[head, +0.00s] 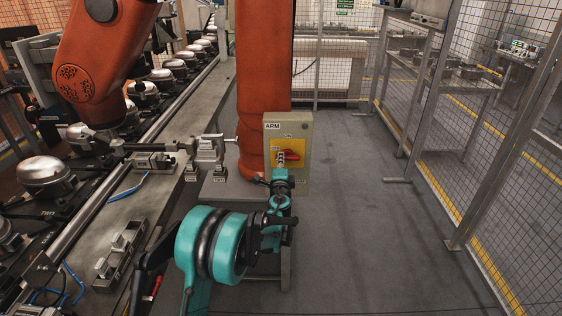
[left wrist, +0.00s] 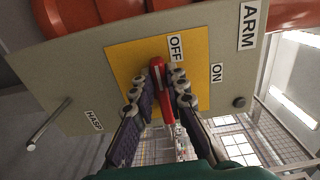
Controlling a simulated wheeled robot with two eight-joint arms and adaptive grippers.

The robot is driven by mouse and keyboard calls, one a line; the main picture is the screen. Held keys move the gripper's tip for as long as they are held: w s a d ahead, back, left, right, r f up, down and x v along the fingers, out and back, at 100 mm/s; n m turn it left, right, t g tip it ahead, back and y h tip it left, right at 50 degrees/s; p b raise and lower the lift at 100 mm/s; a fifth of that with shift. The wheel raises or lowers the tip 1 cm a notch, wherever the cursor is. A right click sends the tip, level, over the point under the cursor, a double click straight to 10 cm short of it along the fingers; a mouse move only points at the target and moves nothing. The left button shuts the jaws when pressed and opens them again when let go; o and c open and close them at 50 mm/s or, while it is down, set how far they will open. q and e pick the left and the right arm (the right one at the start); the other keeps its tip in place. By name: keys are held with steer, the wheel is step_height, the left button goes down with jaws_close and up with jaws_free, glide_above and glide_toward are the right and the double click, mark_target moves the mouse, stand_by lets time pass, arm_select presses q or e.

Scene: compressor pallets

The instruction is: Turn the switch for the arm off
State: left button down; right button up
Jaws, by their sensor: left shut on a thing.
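The switch box (head: 301,178) is a beige panel labelled ARM on the orange column, with a yellow plate and a red switch handle (head: 290,155). In the left wrist view, the box (left wrist: 80,65) appears rotated, with OFF, ON and HASP labels. The red handle (left wrist: 157,76) stands between my fingers, its far end beside the OFF label (left wrist: 175,48); the ON label (left wrist: 216,72) is farther right. My left gripper (head: 281,166) is at the front of the yellow plate. Its fingers (left wrist: 160,88) are shut on the red handle, one on each side. My right gripper is not in view.
A conveyor line with compressors (head: 46,171) and metal fixtures (head: 207,152) runs along the left. An orange robot arm (head: 100,50) hangs over it. Wire fencing (head: 480,110) borders the right. The grey floor (head: 370,220) between is clear.

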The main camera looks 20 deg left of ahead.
arm_select(q)
steer(key=c, duration=1.5)
jaws_free()
steer(key=shift+w, duration=0.1)
steer(key=shift+c, duration=0.2)
steer(key=v, duration=1.2)
